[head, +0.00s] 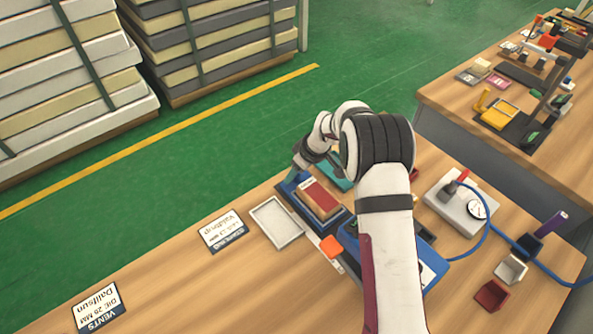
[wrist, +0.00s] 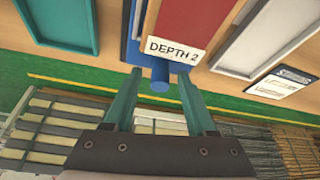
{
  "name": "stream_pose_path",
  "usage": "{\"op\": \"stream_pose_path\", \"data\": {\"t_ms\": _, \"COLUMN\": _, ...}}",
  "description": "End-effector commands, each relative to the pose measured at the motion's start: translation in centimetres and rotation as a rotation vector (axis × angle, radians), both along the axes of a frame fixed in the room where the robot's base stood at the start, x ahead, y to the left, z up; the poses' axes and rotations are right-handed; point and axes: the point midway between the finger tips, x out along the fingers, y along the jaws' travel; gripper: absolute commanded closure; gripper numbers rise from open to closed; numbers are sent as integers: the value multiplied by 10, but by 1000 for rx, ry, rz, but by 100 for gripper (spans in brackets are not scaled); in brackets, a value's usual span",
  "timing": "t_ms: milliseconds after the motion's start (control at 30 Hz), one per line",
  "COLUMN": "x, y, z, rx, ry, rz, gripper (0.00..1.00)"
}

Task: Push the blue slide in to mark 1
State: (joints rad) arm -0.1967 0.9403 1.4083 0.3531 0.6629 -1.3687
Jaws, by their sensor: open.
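A blue slide fixture (head: 293,192) lies on the table with a red and tan block (head: 322,197) on it. In the wrist view a red panel (wrist: 187,22) ends in a white label reading "DEPTH 2" (wrist: 174,49), and a blue round knob (wrist: 160,79) sticks out below it. My gripper (wrist: 162,82) is open, its two teal fingers on either side of the knob, with visible gaps. In the head view my gripper (head: 297,172) is at the far end of the fixture, partly hidden by my wrist. Mark 1 is not readable.
A white shallow tray (head: 277,222) lies left of the fixture, and an orange block (head: 330,246) is near its front. Printed cards (head: 223,231) lie further left. A grey gauge box (head: 462,205) with a blue hose stands to the right. Teal tray (wrist: 67,25) is beside the fixture.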

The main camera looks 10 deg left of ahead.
Motion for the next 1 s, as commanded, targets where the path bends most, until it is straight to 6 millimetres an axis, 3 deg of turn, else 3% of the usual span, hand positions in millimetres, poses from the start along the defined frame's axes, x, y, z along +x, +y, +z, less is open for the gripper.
{"op": "stream_pose_path", "data": {"t_ms": 267, "x": 1, "y": 1, "z": -3, "rx": 0, "ry": 0, "rz": 0, "gripper": 43}}
{"op": "stream_pose_path", "data": {"t_ms": 600, "x": 1, "y": 1, "z": -3, "rx": 0, "ry": 0, "rz": -1, "gripper": 100}}
{"op": "stream_pose_path", "data": {"t_ms": 1000, "x": 1, "y": 1, "z": -2, "rx": 0, "ry": 0, "rz": -1, "gripper": 100}}
